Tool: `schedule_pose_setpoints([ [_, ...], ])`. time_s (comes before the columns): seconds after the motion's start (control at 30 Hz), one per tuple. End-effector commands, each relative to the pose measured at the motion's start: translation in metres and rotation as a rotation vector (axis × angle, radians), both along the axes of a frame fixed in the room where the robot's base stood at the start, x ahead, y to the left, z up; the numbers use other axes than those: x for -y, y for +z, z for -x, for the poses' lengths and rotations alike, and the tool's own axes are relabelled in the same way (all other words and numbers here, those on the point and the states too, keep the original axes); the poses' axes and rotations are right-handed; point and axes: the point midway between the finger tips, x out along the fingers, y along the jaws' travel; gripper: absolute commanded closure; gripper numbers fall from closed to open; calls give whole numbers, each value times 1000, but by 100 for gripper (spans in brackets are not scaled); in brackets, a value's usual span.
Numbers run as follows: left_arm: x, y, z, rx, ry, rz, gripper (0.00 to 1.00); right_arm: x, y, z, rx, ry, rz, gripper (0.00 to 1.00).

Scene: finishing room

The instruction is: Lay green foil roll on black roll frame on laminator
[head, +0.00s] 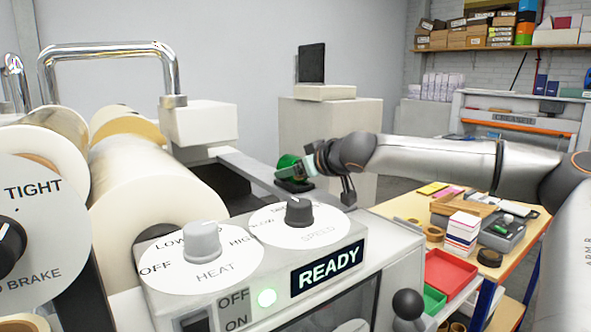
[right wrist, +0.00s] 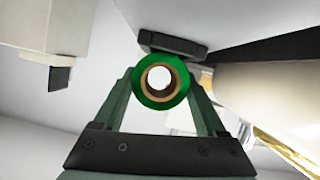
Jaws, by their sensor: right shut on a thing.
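The green foil roll (head: 287,161) is in my right gripper (head: 304,166), just above the black roll frame (head: 294,184) on the far side of the laminator (head: 365,250). In the right wrist view the green foil roll (right wrist: 160,101) shows end-on, with a brown core and an open hole. The fingers of my right gripper (right wrist: 160,82) are closed on both its sides. A dark piece that looks like the black roll frame (right wrist: 172,43) shows close behind the roll. Whether roll and frame touch, I cannot tell. My left gripper is not in view.
Large cream rolls (head: 140,185) and a chrome handle (head: 110,48) stand at the left of the laminator. Dials and a READY panel (head: 327,268) are at the front. A wooden table (head: 408,205) with trays and boxes stands at right. A pale cabinet (head: 330,125) stands behind.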

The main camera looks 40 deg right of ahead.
Motion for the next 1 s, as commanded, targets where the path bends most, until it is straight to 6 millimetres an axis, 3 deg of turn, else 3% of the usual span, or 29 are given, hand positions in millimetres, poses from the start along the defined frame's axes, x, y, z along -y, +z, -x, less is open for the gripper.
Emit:
schedule_pose_setpoints([
  [0.4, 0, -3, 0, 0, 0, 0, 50, -1, -6, 0, 2, 0, 0, 86],
  [0.43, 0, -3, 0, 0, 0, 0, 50, 0, -7, 0, 1, 0, 0, 25],
  [0.67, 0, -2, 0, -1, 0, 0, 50, 0, -6, 0, 1, 0, 0, 0],
  [1.0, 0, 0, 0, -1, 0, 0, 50, -1, -1, 1, 2, 0, -1, 0],
])
